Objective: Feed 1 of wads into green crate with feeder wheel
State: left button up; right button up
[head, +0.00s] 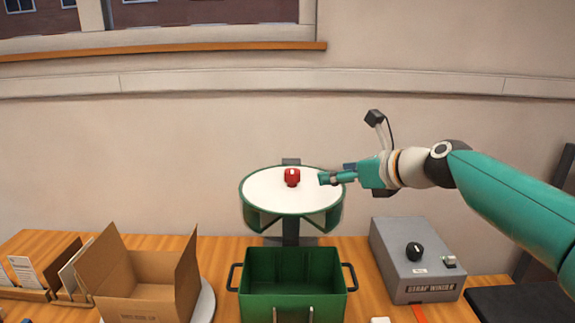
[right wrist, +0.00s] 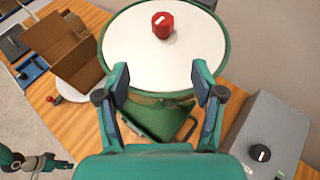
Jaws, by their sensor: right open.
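The feeder wheel is a round white disc with a green rim (head: 256,205) and a red knob (head: 292,177) with a white mark on top. The wheel's white top (right wrist: 125,50) and red knob (right wrist: 162,25) also show in the right wrist view. The green crate (head: 290,300) stands on the table below and in front of the wheel; no wads show in its visible inside. My right gripper (head: 325,178) is open and empty over the wheel's right part, to the right of the knob. I see no wads. Part of what looks like my left gripper (right wrist: 45,162) shows small at lower left.
An open cardboard box (head: 150,285) stands left of the crate. A grey strap winder box (head: 415,262) with a black knob stands to the right. Card holders (head: 40,275) sit at far left. The wall is close behind the wheel.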

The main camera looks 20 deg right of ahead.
aim_at(296, 173)
jog(key=p+x, duration=0.1)
jog(key=x, duration=0.4)
jog(key=p+x, duration=0.1)
jog(key=x, duration=0.4)
jog(key=p+x, duration=0.1)
jog(key=x, duration=0.4)
jog(key=shift+w+r+p, duration=0.2)
jog(key=shift+w+p, duration=0.1)
jog(key=shift+w, duration=0.25)
jog(key=shift+w+a+f, duration=0.15)
jog(key=shift+w+f, duration=0.05)
jog(key=shift+w, duration=0.1)
